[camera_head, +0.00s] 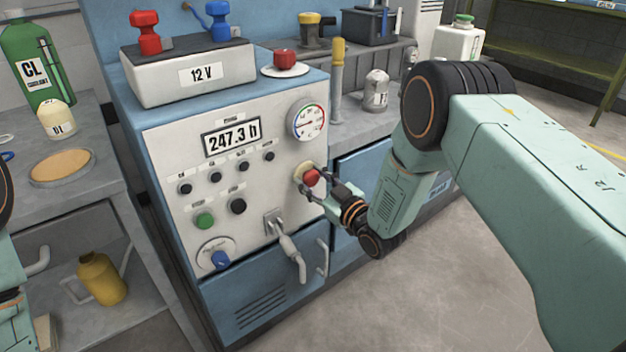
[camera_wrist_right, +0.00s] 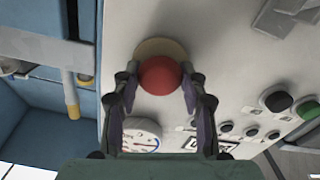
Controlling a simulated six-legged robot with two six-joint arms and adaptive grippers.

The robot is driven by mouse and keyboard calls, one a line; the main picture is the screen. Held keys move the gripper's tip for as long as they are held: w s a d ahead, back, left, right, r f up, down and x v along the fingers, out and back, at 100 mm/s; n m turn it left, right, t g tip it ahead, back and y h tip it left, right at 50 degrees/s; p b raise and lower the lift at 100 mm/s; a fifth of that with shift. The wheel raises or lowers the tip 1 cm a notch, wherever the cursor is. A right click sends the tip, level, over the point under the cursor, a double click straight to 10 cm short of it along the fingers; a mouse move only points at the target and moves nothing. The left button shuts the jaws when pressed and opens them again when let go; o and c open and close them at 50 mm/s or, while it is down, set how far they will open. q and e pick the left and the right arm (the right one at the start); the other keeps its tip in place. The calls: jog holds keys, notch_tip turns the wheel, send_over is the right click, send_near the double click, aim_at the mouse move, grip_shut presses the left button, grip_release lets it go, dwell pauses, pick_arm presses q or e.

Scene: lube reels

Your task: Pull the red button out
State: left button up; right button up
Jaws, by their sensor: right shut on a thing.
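The red button (camera_head: 312,177) sits on a pale yellow round base on the front of the white control panel (camera_head: 259,205), below the gauge. In the right wrist view the red button (camera_wrist_right: 160,76) shows between my two fingertips, with its yellow base (camera_wrist_right: 161,48) behind it. My right gripper (camera_head: 314,183) is at the panel with its fingers on either side of the button, shut on it. The same gripper shows in the wrist view (camera_wrist_right: 158,84). My left gripper is not in view; only a part of my left arm shows at the left edge.
A round gauge (camera_head: 307,121) is just above the button. A lever handle (camera_head: 288,252) sticks out below left. Several black buttons and a green button (camera_head: 204,221) are to the left. Open floor lies at right.

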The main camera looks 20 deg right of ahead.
jog(key=shift+w+r, duration=0.1)
grip_shut()
jog(key=shift+p+v, duration=0.8)
jog(key=shift+v, duration=0.1)
jog(key=o, duration=0.7)
grip_release()
jog(key=o, duration=0.3)
jog(key=shift+o, duration=0.4)
